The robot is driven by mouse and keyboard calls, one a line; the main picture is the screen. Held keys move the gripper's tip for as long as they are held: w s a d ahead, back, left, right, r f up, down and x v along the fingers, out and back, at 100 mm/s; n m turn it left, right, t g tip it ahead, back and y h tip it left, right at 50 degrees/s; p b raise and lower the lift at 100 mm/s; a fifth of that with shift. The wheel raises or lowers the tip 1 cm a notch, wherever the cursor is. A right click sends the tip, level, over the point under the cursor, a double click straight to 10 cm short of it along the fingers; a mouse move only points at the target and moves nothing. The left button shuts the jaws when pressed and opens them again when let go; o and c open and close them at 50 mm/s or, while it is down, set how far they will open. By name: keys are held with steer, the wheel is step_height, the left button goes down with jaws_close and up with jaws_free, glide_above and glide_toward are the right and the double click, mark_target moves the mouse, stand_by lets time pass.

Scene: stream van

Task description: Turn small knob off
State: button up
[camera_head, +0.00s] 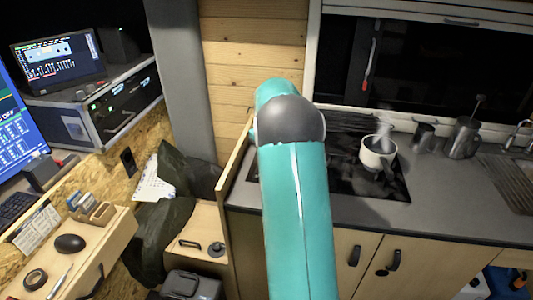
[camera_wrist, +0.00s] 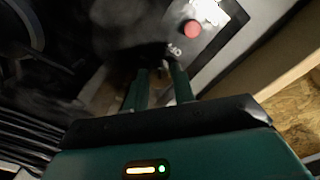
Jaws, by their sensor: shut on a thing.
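In the wrist view, my gripper (camera_wrist: 158,76) has its two dark green fingers pointing at the dark area beside a pale panel (camera_wrist: 225,45). The fingers stand a little apart, shut on what I take to be the small knob. The knob itself is hidden or too dark to make out between the fingertips. A round red button (camera_wrist: 192,29) sits on the panel just beyond the fingertips, with small pale markings below it. In the head view, my teal arm covers the gripper and the knob.
A steaming white mug (camera_head: 378,153) stands on the black cooktop (camera_head: 347,180), right of my arm. Metal cups (camera_head: 463,138) and a sink (camera_head: 508,172) are farther right. A wooden partition (camera_head: 235,155) rises close to my arm's left. A desk with screens is at left.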

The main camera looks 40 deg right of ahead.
steer(key=m, duration=0.6)
steer(key=shift+m, duration=0.3)
stand_by(0.4)
steer(key=o, duration=1)
step_height(320, 180, up, 14)
steer(key=shift+f, duration=0.1)
